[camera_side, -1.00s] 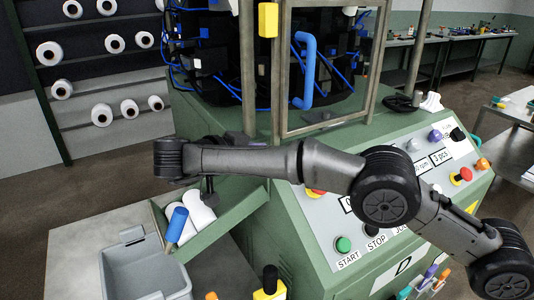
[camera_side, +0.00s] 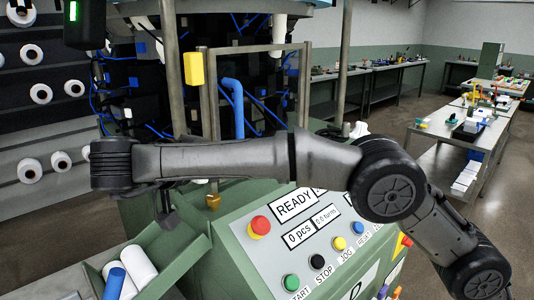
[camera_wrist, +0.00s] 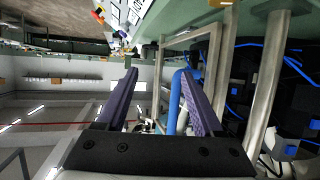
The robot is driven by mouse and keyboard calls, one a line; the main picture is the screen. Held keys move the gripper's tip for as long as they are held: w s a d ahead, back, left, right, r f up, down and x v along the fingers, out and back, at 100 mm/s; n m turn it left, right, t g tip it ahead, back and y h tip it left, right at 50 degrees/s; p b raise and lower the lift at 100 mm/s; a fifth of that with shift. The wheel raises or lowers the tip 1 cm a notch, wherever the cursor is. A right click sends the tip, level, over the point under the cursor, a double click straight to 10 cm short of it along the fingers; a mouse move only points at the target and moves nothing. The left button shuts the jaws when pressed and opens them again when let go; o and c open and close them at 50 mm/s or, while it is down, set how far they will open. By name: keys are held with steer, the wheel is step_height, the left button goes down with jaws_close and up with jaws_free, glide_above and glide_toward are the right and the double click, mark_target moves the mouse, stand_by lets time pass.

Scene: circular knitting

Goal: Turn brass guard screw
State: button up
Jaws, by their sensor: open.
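A small brass screw (camera_side: 213,199) shows in the side view just below my forearm, at the top front edge of the green machine; its upper part is partly hidden by my arm. The framed guard door with a blue handle (camera_side: 233,100) stands behind my arm. My gripper (camera_wrist: 158,72) is open in the wrist view, with nothing between its two purple-grey fingers. The blue handle (camera_wrist: 175,100) shows behind the fingers there. In the side view only a dark piece of the gripper hangs below the arm's left end, left of the brass screw. I cannot make out the screw in the wrist view.
The control panel carries a red stop knob (camera_side: 259,227), a green button (camera_side: 291,283) and a READY display (camera_side: 296,206). A green chute (camera_side: 178,256) holds white rolls and a blue one at lower left. A yellow block (camera_side: 193,68) is on the guard post.

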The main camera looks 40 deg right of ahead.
steer(key=s+d+r, duration=0.2)
steer(key=s+r, duration=0.1)
steer(key=s, duration=0.4)
steer(key=shift+d, duration=0.4)
steer(key=shift+r, duration=0.1)
